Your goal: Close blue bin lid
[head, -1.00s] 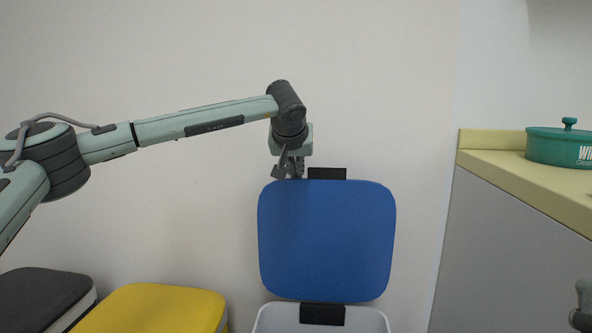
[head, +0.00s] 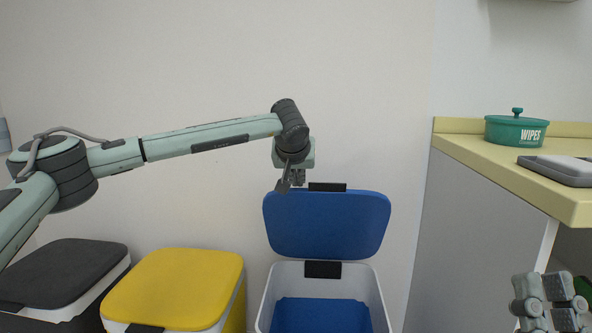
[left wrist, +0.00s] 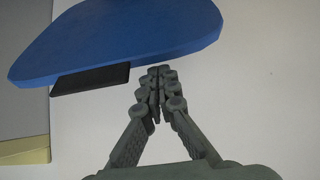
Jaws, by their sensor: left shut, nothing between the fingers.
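The blue bin lid (head: 326,225) stands raised at the back of its white bin (head: 268,298), with a blue inside showing below. A black tab (head: 328,187) sits on its top edge and a black hinge piece (head: 323,269) at its bottom. My left gripper (head: 291,184) is shut and empty at the lid's upper left edge, beside the tab. In the left wrist view its closed fingertips (left wrist: 160,72) are close to the lid's edge (left wrist: 120,40); I cannot tell whether they touch. My right gripper (head: 548,290) shows at the lower right; its fingers are unclear.
A yellow-lidded bin (head: 180,285) and a dark-lidded bin (head: 65,272) stand left of the blue one. A wall is behind.

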